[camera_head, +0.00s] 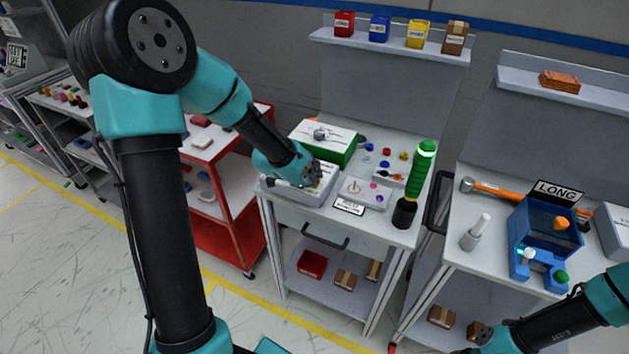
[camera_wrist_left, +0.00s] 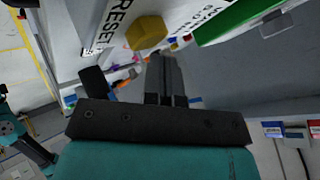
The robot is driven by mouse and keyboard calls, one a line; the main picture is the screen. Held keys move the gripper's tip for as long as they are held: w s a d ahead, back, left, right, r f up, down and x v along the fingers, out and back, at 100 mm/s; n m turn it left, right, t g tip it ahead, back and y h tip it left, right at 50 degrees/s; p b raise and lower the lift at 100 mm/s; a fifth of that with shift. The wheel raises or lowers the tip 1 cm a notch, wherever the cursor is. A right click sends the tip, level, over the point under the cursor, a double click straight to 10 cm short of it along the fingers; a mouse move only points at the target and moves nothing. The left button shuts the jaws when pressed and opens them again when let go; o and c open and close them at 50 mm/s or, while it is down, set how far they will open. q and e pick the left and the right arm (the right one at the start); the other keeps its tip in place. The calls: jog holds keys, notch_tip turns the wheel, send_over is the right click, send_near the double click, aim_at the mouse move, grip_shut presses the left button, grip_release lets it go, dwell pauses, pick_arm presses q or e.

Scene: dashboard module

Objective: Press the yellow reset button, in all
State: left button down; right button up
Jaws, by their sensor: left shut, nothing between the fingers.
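The yellow reset button (camera_wrist_left: 147,32) shows in the left wrist view, a faceted knob on a white box face beside the printed word RESET. My left gripper (camera_wrist_left: 165,75) is shut and empty, its narrow dark fingers just below and right of the button in that picture. I cannot tell whether they touch. In the head view my left wrist is over the white box (camera_head: 308,194) on the middle table, and it hides the button. My right gripper (camera_head: 480,335) is low at the bottom right, and its fingers cannot be made out.
A green box with a white top (camera_head: 335,148) stands behind the white box. A grey panel (camera_head: 362,192) with a power symbol and a tall green light (camera_head: 422,175) are to its right. A blue bin labelled LONG (camera_head: 540,238) stands on the right table.

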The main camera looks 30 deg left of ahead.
pick_arm(q)
jog(key=shift+f, duration=0.5)
dwell(0.8)
jog(key=shift+r, duration=0.95)
jog(key=shift+r, duration=2.5)
